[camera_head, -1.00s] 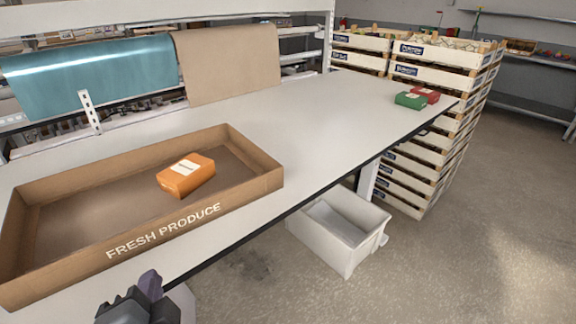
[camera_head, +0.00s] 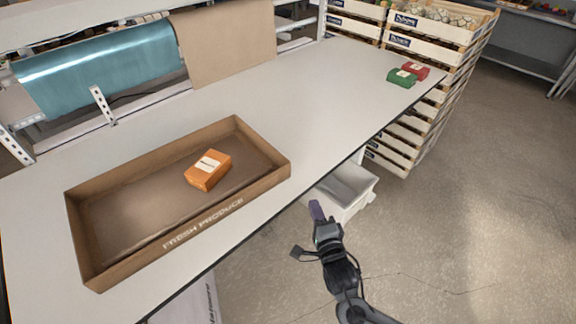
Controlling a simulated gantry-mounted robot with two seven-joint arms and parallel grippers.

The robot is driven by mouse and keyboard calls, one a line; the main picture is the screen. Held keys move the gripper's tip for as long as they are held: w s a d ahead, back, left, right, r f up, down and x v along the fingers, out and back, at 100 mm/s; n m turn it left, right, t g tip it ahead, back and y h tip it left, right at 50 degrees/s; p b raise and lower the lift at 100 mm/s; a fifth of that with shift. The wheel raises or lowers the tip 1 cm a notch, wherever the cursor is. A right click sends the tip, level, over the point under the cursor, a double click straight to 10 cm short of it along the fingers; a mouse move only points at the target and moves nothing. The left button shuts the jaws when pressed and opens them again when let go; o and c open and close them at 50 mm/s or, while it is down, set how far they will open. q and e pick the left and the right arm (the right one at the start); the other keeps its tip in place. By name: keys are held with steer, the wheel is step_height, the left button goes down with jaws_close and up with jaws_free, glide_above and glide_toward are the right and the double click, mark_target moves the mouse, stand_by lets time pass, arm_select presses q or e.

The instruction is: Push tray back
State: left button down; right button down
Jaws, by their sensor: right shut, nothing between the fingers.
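The brown cardboard tray (camera_head: 119,248), marked FRESH PRODUCE on its front wall, lies on the white table along the front edge. An orange box (camera_head: 208,171) with a white label sits inside it, toward the right end. My right gripper (camera_head: 316,209) is shut and empty. It is off the table's front edge, to the right of and apart from the tray, in front of the white bin. My left gripper is not in view.
The white table (camera_head: 290,105) is clear behind and right of the tray. A green box (camera_head: 401,78) and a red box (camera_head: 416,70) lie at its far right end. A white bin (camera_head: 345,188) stands below. Stacked crates (camera_head: 430,50) stand beyond. Rolls of teal (camera_head: 100,70) and brown sheet hang behind.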

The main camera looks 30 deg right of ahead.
glide_toward(290, 166)
steer(key=w+d, duration=0.3)
steer(key=shift+w+d, duration=0.1)
steer(key=shift+d, duration=0.15)
steer(key=shift+w+a, duration=0.7)
steer(key=shift+w, duration=0.1)
steer(key=shift+w+a, duration=0.4)
steer(key=shift+w, duration=0.15)
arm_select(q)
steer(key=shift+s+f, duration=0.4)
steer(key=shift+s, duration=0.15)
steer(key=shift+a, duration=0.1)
